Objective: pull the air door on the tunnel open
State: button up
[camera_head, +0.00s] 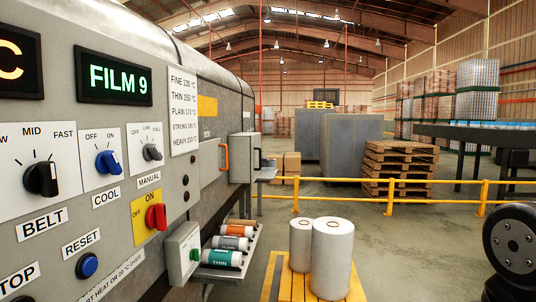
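The tunnel (215,85) is a long grey metal housing along the left, running away from me. A flat grey door panel (211,168) with an upright orange handle (224,154) is on its side, beyond the control panel. It looks like the air door and appears flush with the wall, though the steep angle makes this hard to judge. My gripper is not in view. Only a dark round part, apparently of my arm, shows at the right edge, well apart from the handle.
The control panel (120,185) with knobs fills the left. A grey box (245,158) juts out just past the door. A shelf of film rolls (222,258) sticks out below. White rolls (331,258) stand on a yellow pallet (284,287). A yellow rail (390,201) crosses behind; floor right of the pallet is clear.

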aim_at(209, 155)
jog(key=z, duration=0.3)
jog(key=i, duration=1.95)
jog(key=u, duration=0.6)
jog(key=i, duration=1.3)
jog(key=u, duration=0.5)
